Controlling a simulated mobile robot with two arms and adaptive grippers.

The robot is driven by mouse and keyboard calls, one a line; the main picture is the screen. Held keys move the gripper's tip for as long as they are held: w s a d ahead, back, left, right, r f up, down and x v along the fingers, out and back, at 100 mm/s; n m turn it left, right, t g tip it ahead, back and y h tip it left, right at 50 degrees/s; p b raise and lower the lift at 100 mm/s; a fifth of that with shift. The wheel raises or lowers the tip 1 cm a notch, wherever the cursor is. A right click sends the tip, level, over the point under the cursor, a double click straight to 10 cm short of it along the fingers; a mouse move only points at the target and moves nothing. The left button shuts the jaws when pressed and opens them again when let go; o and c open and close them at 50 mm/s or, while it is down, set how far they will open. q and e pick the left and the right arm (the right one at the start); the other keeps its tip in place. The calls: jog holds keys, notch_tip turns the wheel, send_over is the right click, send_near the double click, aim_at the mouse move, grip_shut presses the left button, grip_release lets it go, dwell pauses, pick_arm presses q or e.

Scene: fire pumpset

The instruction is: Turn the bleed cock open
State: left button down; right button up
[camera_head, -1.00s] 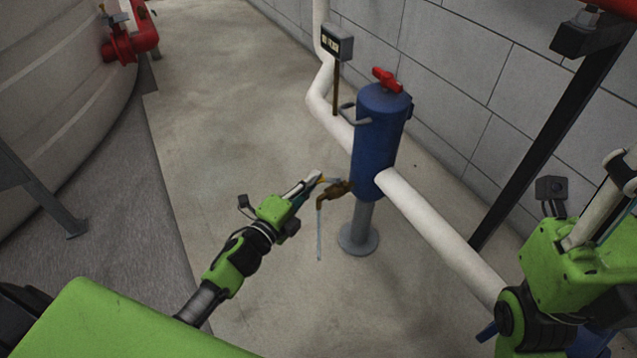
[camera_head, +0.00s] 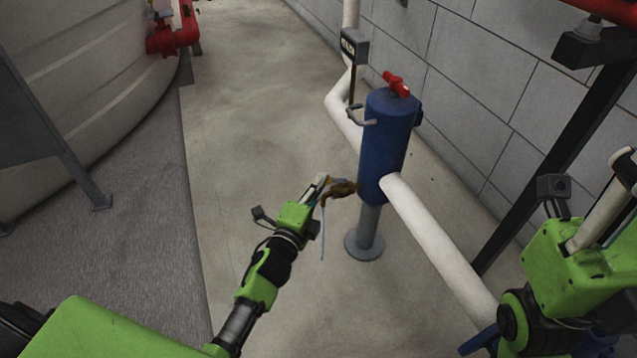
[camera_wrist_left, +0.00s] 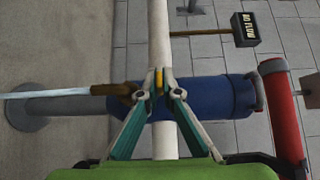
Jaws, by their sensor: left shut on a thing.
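The bleed cock (camera_head: 343,188) is a small brown metal fitting low on the left side of a blue upright cylinder (camera_head: 385,145). A thin pale stream (camera_head: 322,232) hangs down from its outlet. In the left wrist view, the cock (camera_wrist_left: 116,89) is just left of the fingers and the stream (camera_wrist_left: 48,92) runs out to the left. My left gripper (camera_head: 321,182) is at the cock, and its fingertips (camera_wrist_left: 159,80) are closed on a narrow yellow lever (camera_wrist_left: 159,77). My right gripper (camera_head: 570,265) is partly in view at the right; its fingertips do not show clearly.
A white pipe (camera_head: 435,240) runs from the cylinder toward the lower right. A red handle (camera_head: 396,84) tops the cylinder, and a small sign box (camera_head: 354,46) stands behind. A dark post (camera_head: 540,165) and block wall are at the right. The floor left of the cock is clear.

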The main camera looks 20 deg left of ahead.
pick_arm(q)
jog(key=shift+w+r, duration=0.15)
jog(key=shift+r, duration=0.2)
jog(key=c, duration=2.2)
grip_release()
jog(key=shift+c, duration=0.2)
jog(key=shift+f, duration=0.2)
jog(key=s, duration=1.2)
jog(key=shift+a, duration=0.45)
